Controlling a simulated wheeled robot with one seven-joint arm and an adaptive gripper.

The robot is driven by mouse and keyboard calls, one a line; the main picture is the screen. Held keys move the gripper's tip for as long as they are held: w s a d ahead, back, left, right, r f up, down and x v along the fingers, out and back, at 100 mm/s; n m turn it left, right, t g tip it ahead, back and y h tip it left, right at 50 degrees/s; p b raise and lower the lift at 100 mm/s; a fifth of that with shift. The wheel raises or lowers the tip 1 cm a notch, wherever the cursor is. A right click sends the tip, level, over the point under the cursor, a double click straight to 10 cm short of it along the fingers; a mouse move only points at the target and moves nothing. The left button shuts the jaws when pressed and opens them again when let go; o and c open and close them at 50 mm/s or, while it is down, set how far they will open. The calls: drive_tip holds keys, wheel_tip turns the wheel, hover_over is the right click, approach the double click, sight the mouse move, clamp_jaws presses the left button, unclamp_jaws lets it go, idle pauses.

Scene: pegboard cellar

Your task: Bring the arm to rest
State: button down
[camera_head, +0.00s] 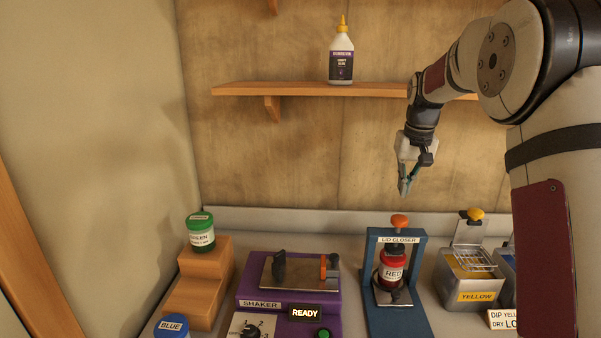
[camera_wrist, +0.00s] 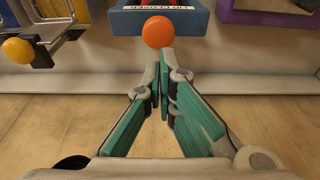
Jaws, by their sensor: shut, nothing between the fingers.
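My gripper (camera_head: 404,187) hangs from my arm in the head view, fingers pointing down, in front of the wooden back wall. It is above the bench, over the blue lid closer (camera_head: 371,270) and apart from it. In the wrist view my gripper (camera_wrist: 164,62) shows its two teal fingers with the tips together and nothing between them. The orange knob (camera_wrist: 157,32) of the lid closer shows just beyond the fingertips there. A red jar (camera_head: 393,266) stands in the lid closer.
A purple shaker (camera_head: 250,291) reads READY. A green jar (camera_head: 201,236) stands on wooden steps (camera_head: 208,277), and a blue jar (camera_head: 173,327) is at the front left. A yellow dip tank (camera_head: 456,294) is at right. A shelf (camera_head: 230,90) with a glue bottle (camera_head: 341,58) is behind my arm.

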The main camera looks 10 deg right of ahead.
drive_tip(key=s+a+r+t, duration=0.1)
drive_tip(key=s+a+r, duration=0.25)
drive_tip(key=s, duration=0.25)
drive_tip(key=s+a+r+n, duration=0.1)
drive_tip(key=s+a+r, duration=0.25)
drive_tip(key=s, duration=0.25)
drive_tip(key=s+a+r+t, duration=0.1)
drive_tip(key=s+a+r, duration=0.1)
drive_tip(key=s+a, duration=0.3)
drive_tip(key=s+a+f, duration=0.2)
drive_tip(key=s, duration=0.7)
drive_tip(key=s+a+f+n+t, duration=0.1)
drive_tip(key=s+a+f, duration=0.1)
drive_tip(key=s, duration=0.8)
drive_tip(key=shift+s+f, duration=0.25)
drive_tip(key=shift+f, duration=0.1)
